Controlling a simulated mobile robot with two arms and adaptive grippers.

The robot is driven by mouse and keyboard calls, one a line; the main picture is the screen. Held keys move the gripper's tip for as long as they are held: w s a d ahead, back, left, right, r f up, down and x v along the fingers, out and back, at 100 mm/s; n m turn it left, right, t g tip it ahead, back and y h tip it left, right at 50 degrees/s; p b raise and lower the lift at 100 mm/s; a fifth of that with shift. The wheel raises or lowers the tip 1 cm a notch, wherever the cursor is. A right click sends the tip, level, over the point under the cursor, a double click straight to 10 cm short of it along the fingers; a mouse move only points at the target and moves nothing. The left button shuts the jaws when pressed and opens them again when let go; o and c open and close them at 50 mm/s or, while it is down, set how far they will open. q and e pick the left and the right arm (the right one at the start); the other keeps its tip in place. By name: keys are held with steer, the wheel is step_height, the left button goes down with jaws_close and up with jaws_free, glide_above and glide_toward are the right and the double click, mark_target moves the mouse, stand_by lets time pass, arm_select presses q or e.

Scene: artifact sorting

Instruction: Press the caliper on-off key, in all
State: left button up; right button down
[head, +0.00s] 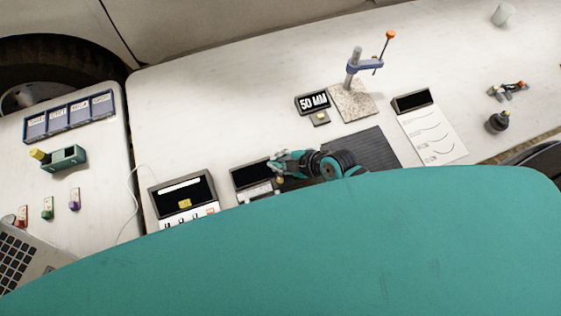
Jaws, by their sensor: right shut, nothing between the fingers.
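My right gripper (275,166) is shut and empty, low in the middle of the head view. It is at the right edge of a small device with a dark screen (252,173) and a pale lower part. The fingertips overlap this device in the picture; I cannot tell whether they touch it. I cannot make out the caliper or its on-off key for certain; the gripper and my teal body cover part of this area. My left gripper is not in view.
A dark ribbed mat (372,150) lies right of the gripper. Behind it are a "50 MM" display (313,101) and a stand on a stone base (352,104). A larger screen unit (181,192) stands left. The white table (220,100) is clear at the back left.

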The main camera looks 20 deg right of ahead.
steer(key=shift+s+d+f, duration=0.15)
steer(key=shift+s+f, duration=0.3)
steer(key=shift+f, duration=0.15)
steer(key=shift+w+d+r+p, duration=0.15)
steer(key=shift+r+p, duration=0.4)
steer(key=shift+p, duration=0.1)
steer(key=shift+d+r, duration=0.15)
steer(key=shift+r, duration=0.15)
steer(key=shift+r, duration=0.1)
step_height(320, 180, up, 5)
steer(key=p, duration=0.4)
steer(key=shift+w+p, duration=0.1)
steer(key=shift+p, duration=0.25)
